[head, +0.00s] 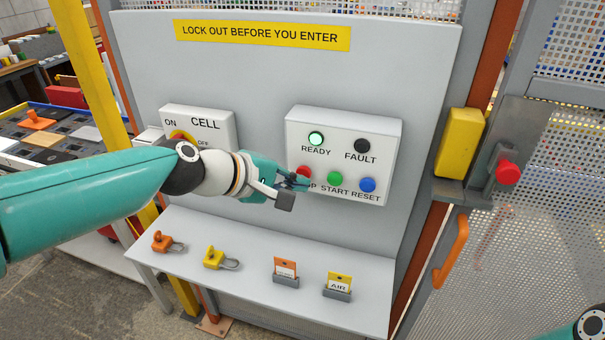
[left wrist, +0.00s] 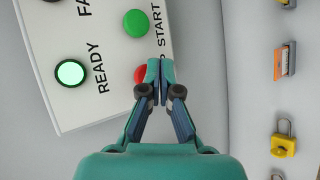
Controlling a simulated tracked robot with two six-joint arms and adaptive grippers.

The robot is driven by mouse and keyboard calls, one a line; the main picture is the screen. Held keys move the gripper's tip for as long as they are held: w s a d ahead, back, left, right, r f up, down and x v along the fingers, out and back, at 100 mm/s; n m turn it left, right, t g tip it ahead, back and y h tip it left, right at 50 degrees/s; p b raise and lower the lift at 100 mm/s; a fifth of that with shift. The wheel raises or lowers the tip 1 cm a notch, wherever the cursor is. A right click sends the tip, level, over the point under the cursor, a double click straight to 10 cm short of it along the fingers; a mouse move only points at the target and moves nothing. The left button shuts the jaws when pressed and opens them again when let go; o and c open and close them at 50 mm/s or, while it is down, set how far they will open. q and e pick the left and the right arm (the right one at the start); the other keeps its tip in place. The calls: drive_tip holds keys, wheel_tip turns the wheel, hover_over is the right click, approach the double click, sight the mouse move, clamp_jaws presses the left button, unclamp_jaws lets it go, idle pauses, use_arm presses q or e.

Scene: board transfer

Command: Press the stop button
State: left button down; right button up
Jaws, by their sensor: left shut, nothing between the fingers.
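The red stop button (head: 303,173) sits at the lower left of the white control box (head: 345,125), left of the green start button (head: 335,178) and the blue reset button (head: 368,185). My left gripper (head: 303,184) is shut and empty, its fingertips right at the stop button's lower edge. In the left wrist view the shut fingertips (left wrist: 154,68) overlap the red stop button (left wrist: 140,75) and hide part of it. I cannot tell whether they touch it. The ready lamp (head: 316,138) glows green; the fault lamp (head: 362,146) is dark. My right gripper is not in view.
A cell switch box (head: 212,120) stands left of the control box, partly behind my left arm. A shelf (head: 255,275) below carries padlocks (head: 218,258) and tags (head: 285,267). Another red button (head: 508,173) is on the gate post at right, near an orange handle (head: 452,250).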

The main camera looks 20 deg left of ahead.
use_arm(q)
drive_tip(key=shift+w, duration=0.45)
idle(0.7)
drive_tip(key=shift+s, duration=0.9)
drive_tip(key=s, duration=0.5)
drive_tip(key=shift+a, duration=0.15)
idle(0.3)
idle(0.6)
